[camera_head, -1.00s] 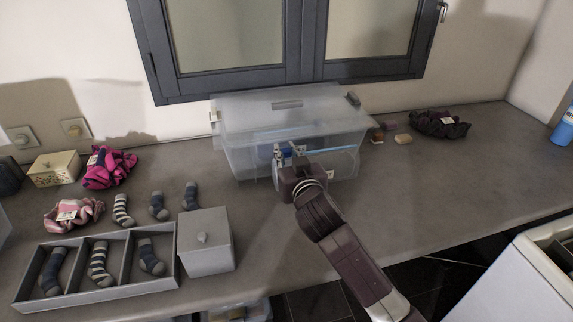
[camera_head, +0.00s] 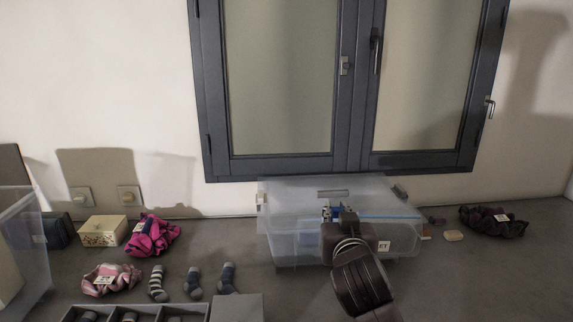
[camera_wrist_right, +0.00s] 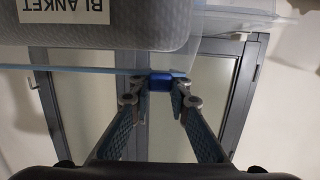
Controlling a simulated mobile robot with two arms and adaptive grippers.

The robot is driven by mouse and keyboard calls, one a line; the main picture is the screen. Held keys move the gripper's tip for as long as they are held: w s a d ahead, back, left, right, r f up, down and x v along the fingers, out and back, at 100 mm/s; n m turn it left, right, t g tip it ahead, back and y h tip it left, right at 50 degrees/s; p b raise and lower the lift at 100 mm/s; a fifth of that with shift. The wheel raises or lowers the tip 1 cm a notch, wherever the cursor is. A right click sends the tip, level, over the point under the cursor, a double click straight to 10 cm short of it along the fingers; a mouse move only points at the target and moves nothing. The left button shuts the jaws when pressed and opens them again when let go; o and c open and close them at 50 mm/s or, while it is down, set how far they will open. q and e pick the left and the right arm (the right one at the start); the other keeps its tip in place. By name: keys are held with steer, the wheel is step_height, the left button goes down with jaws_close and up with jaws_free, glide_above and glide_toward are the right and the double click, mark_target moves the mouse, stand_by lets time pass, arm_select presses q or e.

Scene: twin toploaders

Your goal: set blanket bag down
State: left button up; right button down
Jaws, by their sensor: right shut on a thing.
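The blanket bag (camera_head: 400,240) is a clear bag with a blue zip edge along its top. In the head view it is in front of a translucent plastic box (camera_head: 285,225), partly hidden by my right gripper (camera_head: 338,212). In the right wrist view the bag (camera_wrist_right: 135,35) shows as a grey bundle with a BLANKET label. My right gripper's fingers (camera_wrist_right: 160,95) are shut on a small blue piece (camera_wrist_right: 160,82) at the bag's edge. I cannot tell whether the bag's underside touches the counter. My left gripper is not in view.
The grey counter (camera_head: 240,245) holds pink scrunchies (camera_head: 152,236), several socks (camera_head: 194,283), a flowered box (camera_head: 103,230) and a divided tray at left. A dark scrunchie (camera_head: 493,220) and soap-like pieces (camera_head: 453,236) lie right. A window (camera_head: 345,165) stands behind. The right counter looks mostly clear.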

steer(key=s+d+f+m+g+h, duration=0.35)
steer(key=s+f+m+h, duration=0.45)
steer(key=s+f, duration=0.65)
steer(key=s+d+r+m+g+h, duration=0.1)
steer(key=s+r+g+h, duration=0.1)
steer(key=s, duration=0.9)
steer(key=shift+s+r+m+g+h, duration=0.15)
steer(key=shift+s+m+g+h, duration=0.2)
steer(key=shift+h, duration=0.55)
steer(key=shift+w, duration=0.1)
